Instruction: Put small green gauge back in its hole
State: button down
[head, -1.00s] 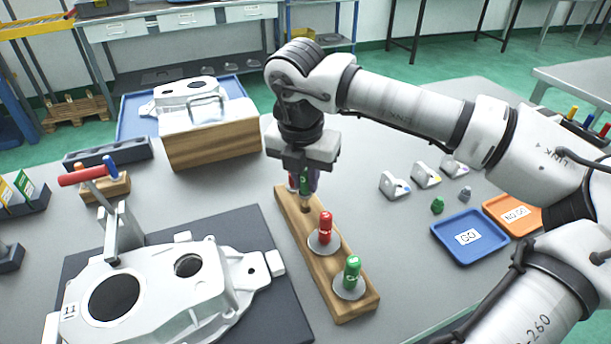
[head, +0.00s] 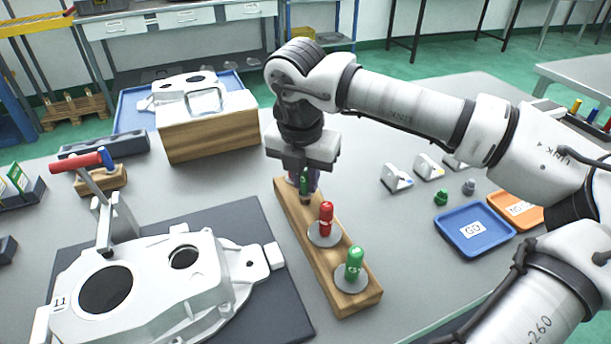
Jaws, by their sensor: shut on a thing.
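The small green gauge (head: 304,185) shows as a slim green handle under my gripper (head: 304,174), at the far end of the wooden gauge block (head: 335,288). My gripper points down and is shut on the small green gauge. The gauge's lower end is at the block's top; I cannot tell whether it is in its hole or just above it. The hole is hidden. A red gauge (head: 326,218) and a larger green gauge (head: 354,263) stand upright on grey discs in the nearer part of the block.
A white casting (head: 150,290) lies on a dark mat left of the block. To the right are white clamp-like pieces (head: 397,178), a blue GO tray (head: 472,250) and an orange tray (head: 508,213).

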jog(key=shift+f+b, duration=0.85)
jog(key=c, duration=1.3)
grip_release()
notch_tip(320, 180, up, 14)
jog(key=s, duration=0.2)
jog(key=shift+a+f, duration=0.15)
jog(key=shift+a, duration=0.25)
